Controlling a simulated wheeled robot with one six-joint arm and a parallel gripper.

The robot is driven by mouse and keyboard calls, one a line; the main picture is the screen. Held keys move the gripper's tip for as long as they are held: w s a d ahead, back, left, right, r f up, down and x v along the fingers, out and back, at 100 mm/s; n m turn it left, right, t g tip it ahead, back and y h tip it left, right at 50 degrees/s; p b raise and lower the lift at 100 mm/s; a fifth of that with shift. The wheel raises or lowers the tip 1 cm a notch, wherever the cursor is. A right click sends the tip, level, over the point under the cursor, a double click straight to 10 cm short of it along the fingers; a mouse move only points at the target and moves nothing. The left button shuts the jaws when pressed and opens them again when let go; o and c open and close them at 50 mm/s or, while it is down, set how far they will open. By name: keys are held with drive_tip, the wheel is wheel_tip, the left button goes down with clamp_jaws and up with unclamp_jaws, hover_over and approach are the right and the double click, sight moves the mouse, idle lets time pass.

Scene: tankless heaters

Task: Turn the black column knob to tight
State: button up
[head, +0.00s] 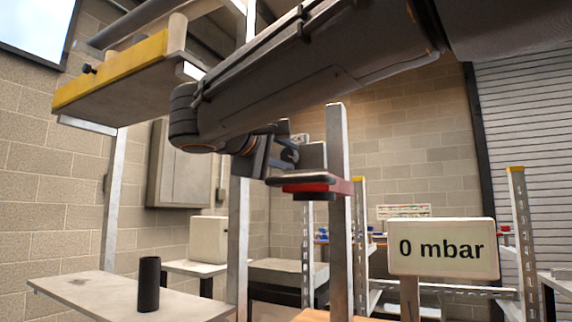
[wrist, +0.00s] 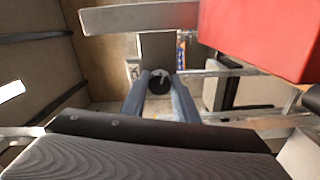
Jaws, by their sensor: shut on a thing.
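The black column knob (head: 289,155) is a small dark round piece in front of a grey upright panel, right of the picture's middle in the head view. In the wrist view the knob (wrist: 160,83) sits between my two blue-grey fingers, with a light mark on its face. My gripper (head: 283,152) is shut on the knob, one finger on each side; it also shows in the wrist view (wrist: 161,78). The knob's exact angle is too small to read. A sign (head: 442,248) reads "0 mbar" at the lower right.
A red block with a dark top (head: 318,187) lies just below my gripper, close to it. Grey metal posts (head: 339,220) stand beside it. A yellow-edged shelf (head: 115,75) hangs upper left. A black cylinder (head: 149,284) stands on a pale table (head: 90,293).

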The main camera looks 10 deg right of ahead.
idle(0.4)
drive_tip(key=o, duration=1.1)
drive_tip(key=shift+c, duration=0.2)
drive_tip(key=v, duration=0.8)
drive_tip(key=shift+w+d, duration=0.1)
